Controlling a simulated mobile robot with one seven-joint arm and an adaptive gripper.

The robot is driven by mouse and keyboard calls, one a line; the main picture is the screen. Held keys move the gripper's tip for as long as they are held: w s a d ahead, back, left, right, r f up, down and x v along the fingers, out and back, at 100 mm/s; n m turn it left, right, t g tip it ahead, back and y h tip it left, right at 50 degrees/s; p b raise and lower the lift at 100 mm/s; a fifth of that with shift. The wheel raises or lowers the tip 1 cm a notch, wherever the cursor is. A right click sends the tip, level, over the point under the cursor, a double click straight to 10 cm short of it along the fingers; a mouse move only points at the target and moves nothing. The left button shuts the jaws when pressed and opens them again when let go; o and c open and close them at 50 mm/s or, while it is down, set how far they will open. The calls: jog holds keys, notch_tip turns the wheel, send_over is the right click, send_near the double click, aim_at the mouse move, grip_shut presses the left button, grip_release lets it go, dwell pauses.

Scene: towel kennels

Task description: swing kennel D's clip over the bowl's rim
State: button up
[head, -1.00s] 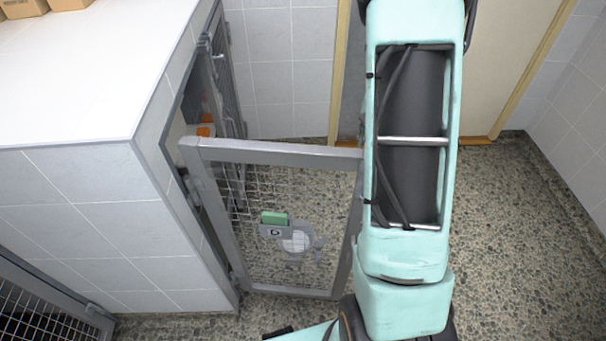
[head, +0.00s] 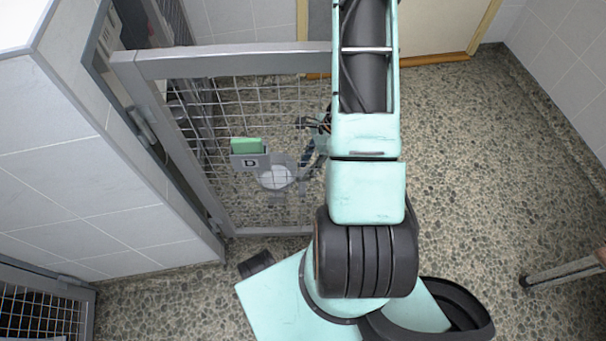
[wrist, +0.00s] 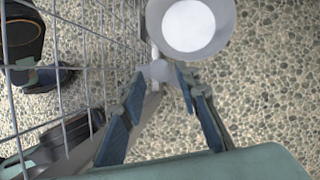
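Kennel D's mesh door (head: 233,62) stands open, with a grey plate marked D (head: 250,162) on it. A pale round bowl (head: 277,177) hangs at the mesh, right of the plate and seen through the wires. In the wrist view the bowl (wrist: 190,26) is at the top, just beyond my fingertips. The grey clip (wrist: 156,71) lies beside the bowl's lower left edge, between my fingertips. My gripper (wrist: 160,82) has its fingers apart around the clip; whether they touch it is unclear. In the head view my gripper (head: 314,132) is partly hidden by my arm, up and right of the bowl.
The mesh (wrist: 82,60) runs close along the left of my gripper. A tiled block (head: 60,170) stands left of the door. Open pebbled floor (head: 480,170) lies to the right.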

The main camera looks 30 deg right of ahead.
jog(key=shift+b+x, duration=0.3)
jog(key=shift+x, duration=1.2)
jog(key=shift+c, duration=0.4)
grip_shut()
